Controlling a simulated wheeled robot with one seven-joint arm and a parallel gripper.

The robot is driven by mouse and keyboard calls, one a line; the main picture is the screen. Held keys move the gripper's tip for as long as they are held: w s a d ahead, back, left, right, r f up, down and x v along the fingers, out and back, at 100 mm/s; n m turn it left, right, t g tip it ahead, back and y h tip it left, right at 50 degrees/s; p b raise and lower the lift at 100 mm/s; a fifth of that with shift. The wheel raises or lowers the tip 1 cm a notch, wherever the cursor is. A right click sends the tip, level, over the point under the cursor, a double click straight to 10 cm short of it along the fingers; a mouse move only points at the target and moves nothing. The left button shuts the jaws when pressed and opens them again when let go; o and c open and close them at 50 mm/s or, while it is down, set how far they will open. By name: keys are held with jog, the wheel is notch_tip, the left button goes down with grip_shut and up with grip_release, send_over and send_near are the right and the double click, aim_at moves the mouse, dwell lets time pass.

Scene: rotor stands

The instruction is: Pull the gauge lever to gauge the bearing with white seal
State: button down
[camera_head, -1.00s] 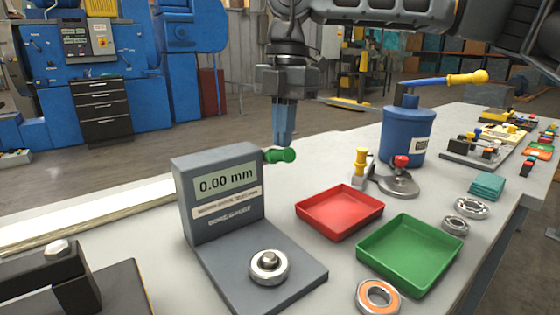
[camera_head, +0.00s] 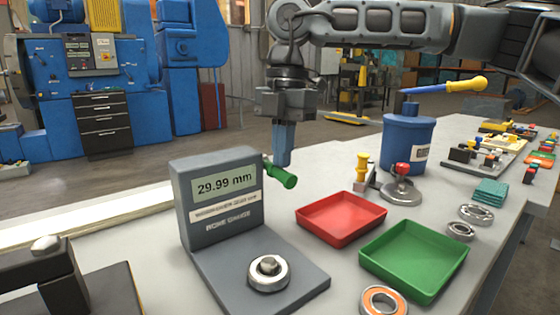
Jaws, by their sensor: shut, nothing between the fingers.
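The grey bore gauge (camera_head: 218,216) stands at the left front of the bench, its display (camera_head: 224,185) reading 29.99 mm. Its green-handled lever (camera_head: 280,174) sticks out at the right side of the upright and slopes down to the right. A bearing with a pale seal (camera_head: 268,273) sits around the post on the gauge's base. My gripper (camera_head: 281,160) points down just behind the green handle, its blue fingers shut and empty. The fingertips are close to the lever; whether they touch it I cannot tell.
A red tray (camera_head: 341,240) and a green tray (camera_head: 366,264) lie right of the gauge, with an orange-sealed bearing (camera_head: 382,301) in front. Behind stand a yellow-handled fixture (camera_head: 363,168) and a blue press (camera_head: 408,142). Two more bearings (camera_head: 476,214) lie at the right.

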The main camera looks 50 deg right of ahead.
jog(key=d, duration=0.1)
jog(key=d+r, duration=0.1)
jog(key=d, duration=0.1)
notch_tip(320, 180, up, 8)
jog(key=p, duration=0.4)
jog(key=shift+d+f+p, duration=0.15)
jog(key=shift+d+p, duration=0.15)
jog(key=shift+d, duration=0.15)
dwell(0.7)
